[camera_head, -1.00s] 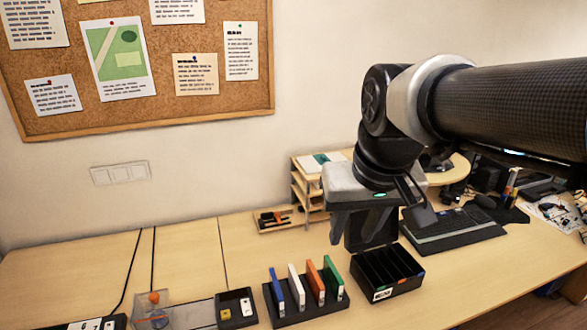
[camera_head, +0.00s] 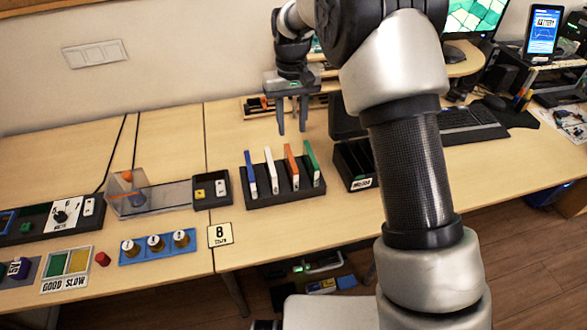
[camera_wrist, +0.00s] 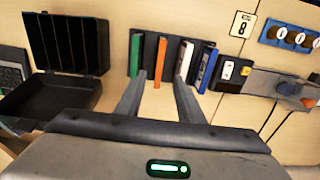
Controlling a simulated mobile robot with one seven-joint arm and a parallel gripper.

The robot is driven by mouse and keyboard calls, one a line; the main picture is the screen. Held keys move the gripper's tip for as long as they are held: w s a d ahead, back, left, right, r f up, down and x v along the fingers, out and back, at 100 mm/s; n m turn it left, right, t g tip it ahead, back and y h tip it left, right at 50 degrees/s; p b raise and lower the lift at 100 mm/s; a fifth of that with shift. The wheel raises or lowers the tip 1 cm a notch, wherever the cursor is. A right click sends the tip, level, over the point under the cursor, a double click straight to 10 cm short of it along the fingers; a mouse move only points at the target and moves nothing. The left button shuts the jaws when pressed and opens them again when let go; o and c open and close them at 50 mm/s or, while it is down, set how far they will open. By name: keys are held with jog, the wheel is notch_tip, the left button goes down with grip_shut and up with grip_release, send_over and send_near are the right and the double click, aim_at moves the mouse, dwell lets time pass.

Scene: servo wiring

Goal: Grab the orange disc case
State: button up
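The orange disc case (camera_head: 291,165) stands upright in a black slotted rack (camera_head: 285,196), between a white case (camera_head: 271,170) and a green case (camera_head: 312,162). A blue case (camera_head: 250,174) stands at the rack's left end. My gripper (camera_head: 292,130) is open and empty, pointing down above and behind the rack. In the wrist view my fingers (camera_wrist: 161,78) are apart, and the orange case (camera_wrist: 160,60) shows between their tips, beyond them. I see no contact with it.
A black divided box (camera_head: 354,160) with an open lid stands right of the rack. A clear-walled device (camera_head: 128,193) with a dark button panel (camera_head: 212,189) is to its left. A small numbered card (camera_head: 220,235) lies in front. My arm covers part of the table at right.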

aim_at(292, 159)
notch_tip(292, 159, down, 10)
jog(key=shift+r, duration=0.15)
jog(key=f, duration=0.4)
jog(key=shift+w+f+b, duration=0.2)
jog(key=shift+f+b, duration=0.1)
jog(key=shift+b, duration=0.05)
jog(key=shift+c, duration=0.4)
grip_shut()
